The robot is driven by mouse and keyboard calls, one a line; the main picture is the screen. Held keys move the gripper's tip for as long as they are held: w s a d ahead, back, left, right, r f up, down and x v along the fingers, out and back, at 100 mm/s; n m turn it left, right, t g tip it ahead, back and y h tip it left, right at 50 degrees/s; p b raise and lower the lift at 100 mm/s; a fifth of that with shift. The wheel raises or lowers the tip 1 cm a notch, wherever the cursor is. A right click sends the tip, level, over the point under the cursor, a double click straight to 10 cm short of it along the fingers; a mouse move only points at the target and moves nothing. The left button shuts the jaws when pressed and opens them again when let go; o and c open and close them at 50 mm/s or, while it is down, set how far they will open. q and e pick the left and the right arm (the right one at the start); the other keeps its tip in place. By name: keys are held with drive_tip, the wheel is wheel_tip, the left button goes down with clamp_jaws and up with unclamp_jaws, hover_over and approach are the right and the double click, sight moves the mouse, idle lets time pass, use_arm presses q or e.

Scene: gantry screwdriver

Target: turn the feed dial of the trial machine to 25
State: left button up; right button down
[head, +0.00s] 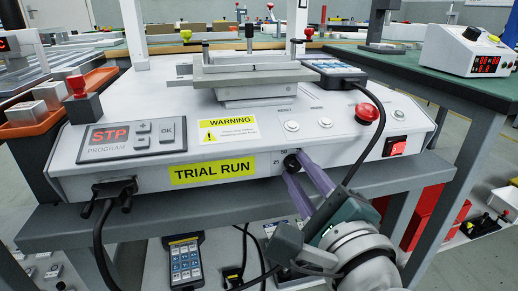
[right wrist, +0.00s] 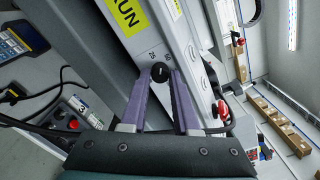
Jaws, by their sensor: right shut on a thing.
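The trial machine (head: 240,128) is a white unit with a yellow "TRIAL RUN" label on its front. Its feed dial (head: 292,163) is a small black knob on the front face, with the marks 25 and 50 beside it. My right gripper (head: 295,158) reaches up from below and its purple fingers are shut on the dial, one on each side. The right wrist view shows the round dial (right wrist: 160,72) between the fingertips. A pale mark shows on the dial, but I cannot tell which number it points at. My left gripper is not in view.
A red emergency button (head: 367,113) and a red switch (head: 395,146) sit right of the dial. A black cable (head: 376,125) hangs down close by. A plug (head: 115,188) with a cable sits at the front left. An orange tray (head: 32,128) stands left.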

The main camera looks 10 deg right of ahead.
drive_tip(key=n+p, duration=0.1)
drive_tip(key=n, duration=0.4)
drive_tip(key=shift+r, duration=0.15)
drive_tip(key=shift+n+p, duration=0.45)
drive_tip(key=shift+n, duration=0.25)
drive_tip(key=c, duration=0.8)
unclamp_jaws()
drive_tip(key=shift+o, duration=0.7)
drive_tip(key=shift+r, duration=0.15)
